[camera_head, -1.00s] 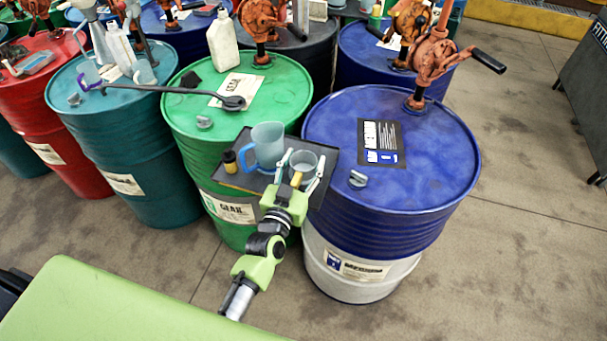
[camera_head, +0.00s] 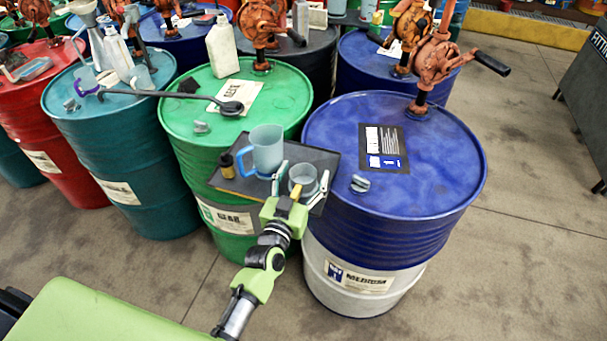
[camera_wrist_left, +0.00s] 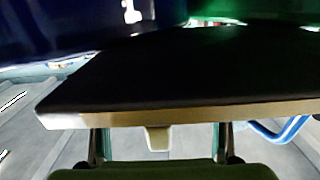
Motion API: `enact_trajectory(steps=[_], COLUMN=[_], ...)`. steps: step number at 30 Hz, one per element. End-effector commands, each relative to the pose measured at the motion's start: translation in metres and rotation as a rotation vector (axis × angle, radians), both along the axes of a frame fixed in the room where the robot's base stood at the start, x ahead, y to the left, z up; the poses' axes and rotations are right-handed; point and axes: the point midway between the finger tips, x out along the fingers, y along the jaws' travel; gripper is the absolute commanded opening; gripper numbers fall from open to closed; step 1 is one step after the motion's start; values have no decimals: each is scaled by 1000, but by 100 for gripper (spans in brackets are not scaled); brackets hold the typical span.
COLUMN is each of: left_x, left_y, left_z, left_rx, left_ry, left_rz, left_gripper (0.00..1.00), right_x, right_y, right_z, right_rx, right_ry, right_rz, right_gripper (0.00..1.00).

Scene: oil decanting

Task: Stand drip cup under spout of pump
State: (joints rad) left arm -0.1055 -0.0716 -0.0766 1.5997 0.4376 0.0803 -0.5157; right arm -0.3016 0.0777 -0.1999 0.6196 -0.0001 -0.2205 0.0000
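A small grey drip cup (camera_head: 303,173) with a tan handle (camera_head: 297,190) stands at the right front of a dark tray (camera_head: 313,157) between the green and blue drums. My left gripper (camera_head: 305,168) is open, one finger on each side of the cup. In the left wrist view, its fingers (camera_wrist_left: 160,140) are apart, with a gap on both sides of the tan handle (camera_wrist_left: 157,138). The tray (camera_wrist_left: 180,75) fills much of that view and the cup's body is hidden. An orange hand pump (camera_head: 432,62) stands on the blue drum; its spout is not clear. My right gripper is not in view.
A blue-handled jug (camera_head: 267,150) stands close left of the cup, beside a small dark bottle (camera_head: 227,164). The blue drum (camera_head: 340,130) carries a dark label card and a grey cap (camera_head: 360,184). A long ladle (camera_head: 175,95) lies across the green drum. Open floor is at right.

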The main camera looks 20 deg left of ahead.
Motion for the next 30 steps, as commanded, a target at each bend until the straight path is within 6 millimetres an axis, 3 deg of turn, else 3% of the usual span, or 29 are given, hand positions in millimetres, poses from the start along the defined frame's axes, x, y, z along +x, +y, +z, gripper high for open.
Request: enact_trajectory(steps=[8, 11, 21, 30], left_x=[-2, -15, -86, -118], left_y=[0, 1, 3, 4], left_z=[3, 0, 0, 3], left_rx=[0, 0, 1, -1], left_ry=[1, 2, 3, -1], left_rz=[0, 0, 0, -1], left_gripper=[68, 68, 68, 68], right_x=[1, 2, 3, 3], right_y=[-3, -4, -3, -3], right_z=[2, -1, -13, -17], right_rx=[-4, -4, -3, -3], right_ry=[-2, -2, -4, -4], right_rz=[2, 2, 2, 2], right_gripper=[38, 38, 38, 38])
